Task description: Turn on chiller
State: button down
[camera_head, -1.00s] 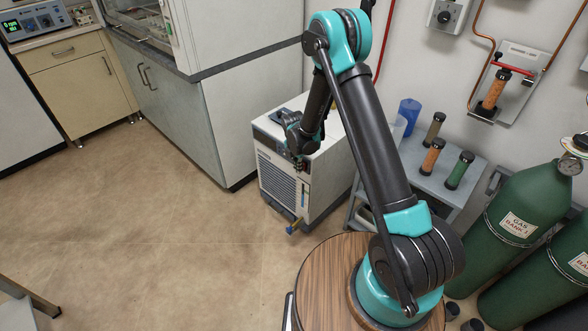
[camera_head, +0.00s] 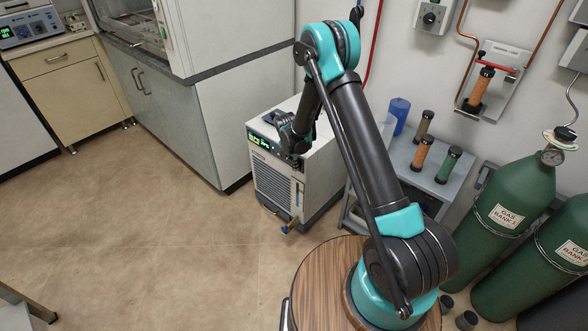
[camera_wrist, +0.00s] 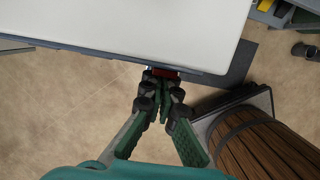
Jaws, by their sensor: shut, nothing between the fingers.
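The chiller (camera_head: 272,183) is a white box with a front grille, standing on the floor beside the grey cabinet in the head view. Its front-panel display (camera_head: 259,140) is lit with green characters. My gripper (camera_head: 297,154) is at the upper right of the chiller's front. In the wrist view, the chiller's white top (camera_wrist: 150,28) fills the upper part. My gripper (camera_wrist: 162,82) is shut and empty there, its fingertips close to a red switch-like part (camera_wrist: 164,72) at the chiller's front edge. The fingertips partly hide this part, and I cannot tell whether they touch it.
A grey cart (camera_head: 402,160) with several capped cylinders stands right of the chiller. Green gas cylinders (camera_head: 514,215) stand at the far right. The floor at left is clear.

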jog(key=shift+r, duration=0.15)
jog(key=shift+r, duration=0.7)
